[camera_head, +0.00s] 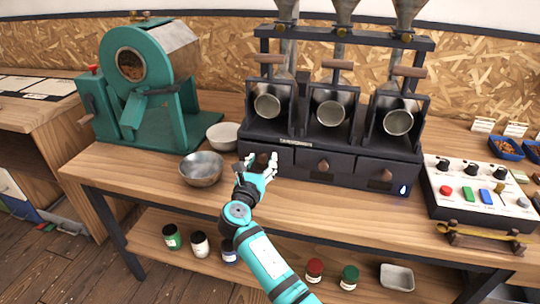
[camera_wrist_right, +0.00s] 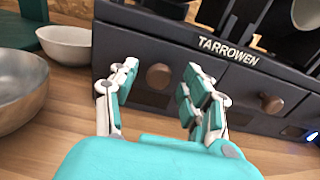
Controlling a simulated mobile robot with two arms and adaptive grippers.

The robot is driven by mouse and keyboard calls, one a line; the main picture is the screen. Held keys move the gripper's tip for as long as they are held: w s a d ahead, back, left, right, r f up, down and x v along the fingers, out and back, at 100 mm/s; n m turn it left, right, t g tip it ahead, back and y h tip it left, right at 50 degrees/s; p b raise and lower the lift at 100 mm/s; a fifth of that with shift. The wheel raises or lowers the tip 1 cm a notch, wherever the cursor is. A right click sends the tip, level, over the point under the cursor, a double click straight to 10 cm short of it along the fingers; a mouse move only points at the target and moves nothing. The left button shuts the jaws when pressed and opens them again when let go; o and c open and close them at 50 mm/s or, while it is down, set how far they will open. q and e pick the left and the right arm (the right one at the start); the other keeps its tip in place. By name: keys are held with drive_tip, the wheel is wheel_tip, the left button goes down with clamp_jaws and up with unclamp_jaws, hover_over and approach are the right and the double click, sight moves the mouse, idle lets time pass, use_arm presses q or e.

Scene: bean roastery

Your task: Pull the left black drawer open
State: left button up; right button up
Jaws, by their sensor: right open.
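The left black drawer (camera_head: 285,156) is shut, at the left end of the dark hopper stand's base. In the right wrist view its face (camera_wrist_right: 130,48) carries a round brown knob (camera_wrist_right: 158,76). My right gripper (camera_head: 260,163) is open in front of this drawer and partly hides it in the head view. In the right wrist view the knob appears between the fingers of my gripper (camera_wrist_right: 160,84); I see no clear contact. My left gripper is not in view.
A metal bowl (camera_head: 202,169) and a white bowl (camera_head: 224,136) stand left of the gripper. The middle drawer (camera_head: 342,170) and right drawer (camera_head: 400,181) are shut. A control box (camera_head: 478,190) stands at right. The bench top (camera_head: 325,203) before the drawers is clear.

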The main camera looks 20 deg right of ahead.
drive_tip(key=shift+w+d+r, duration=0.1)
drive_tip(key=shift+w, duration=0.15)
drive_tip(key=shift+s, duration=0.1)
clamp_jaws()
idle(0.3)
